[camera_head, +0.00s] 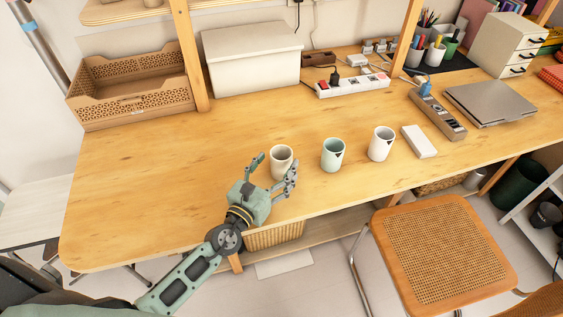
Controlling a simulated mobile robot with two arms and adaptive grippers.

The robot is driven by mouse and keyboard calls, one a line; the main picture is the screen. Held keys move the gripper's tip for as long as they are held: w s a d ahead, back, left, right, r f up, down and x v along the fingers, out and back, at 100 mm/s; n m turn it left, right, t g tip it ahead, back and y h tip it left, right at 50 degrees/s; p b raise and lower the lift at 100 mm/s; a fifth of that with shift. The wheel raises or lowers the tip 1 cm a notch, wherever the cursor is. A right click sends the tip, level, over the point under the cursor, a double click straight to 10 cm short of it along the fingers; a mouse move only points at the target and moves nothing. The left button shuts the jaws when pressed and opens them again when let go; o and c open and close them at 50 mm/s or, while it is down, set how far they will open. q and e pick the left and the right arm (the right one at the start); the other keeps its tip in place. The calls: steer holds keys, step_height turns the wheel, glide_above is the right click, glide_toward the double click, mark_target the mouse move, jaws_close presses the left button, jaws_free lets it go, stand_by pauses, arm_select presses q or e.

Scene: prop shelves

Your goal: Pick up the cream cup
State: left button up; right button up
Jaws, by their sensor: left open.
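The cream cup (282,161) stands upright on the wooden desk, leftmost of three cups in a row. My left gripper (273,171) is open at the near side of the cream cup, with one finger to its left and the other to its lower right. The fingers overlap the cup's lower part in the picture; I cannot tell whether they touch it. My right gripper is not in view.
A mint green cup (332,155) and a white cup (381,144) stand to the right. Further right are a white box (419,141) and a laptop (491,102). A power strip (352,86) lies behind. The desk (160,165) is clear on the left. A chair (440,250) stands in front.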

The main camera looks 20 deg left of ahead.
mark_target(281, 155)
arm_select(q)
steer(key=w, duration=0.3)
steer(key=shift+w+d, duration=0.25)
steer(key=shift+d, duration=0.1)
steer(key=shift+c, duration=0.3)
steer(key=shift+r, duration=0.1)
steer(key=c, duration=1.3)
